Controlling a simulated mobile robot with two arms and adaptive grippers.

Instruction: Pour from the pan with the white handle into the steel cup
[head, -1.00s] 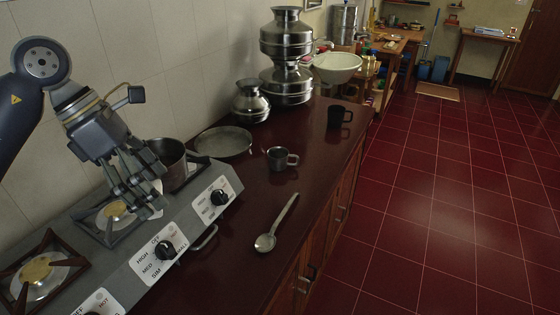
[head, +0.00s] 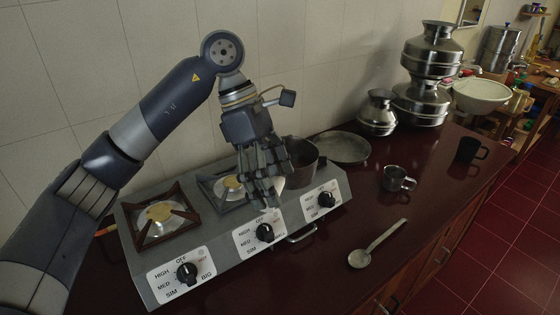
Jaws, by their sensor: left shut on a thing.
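The pan (head: 303,154) is a dark metal pot at the right end of the stove. My left gripper (head: 268,190) covers its near left side and most of its handle. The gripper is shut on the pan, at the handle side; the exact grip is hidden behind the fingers. What is inside the pan cannot be seen. The steel cup (head: 396,179) stands upright on the dark red counter, right of the pan and apart from it, with its handle to the right. My right gripper is not in view.
A flat round plate (head: 344,147) lies behind the pan. A ladle (head: 376,245) lies in front of the cup. A black mug (head: 470,150) stands to the right. Steel vessels (head: 421,103) stand farther back. The stove (head: 208,265) has several knobs. Counter between stove and cup is clear.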

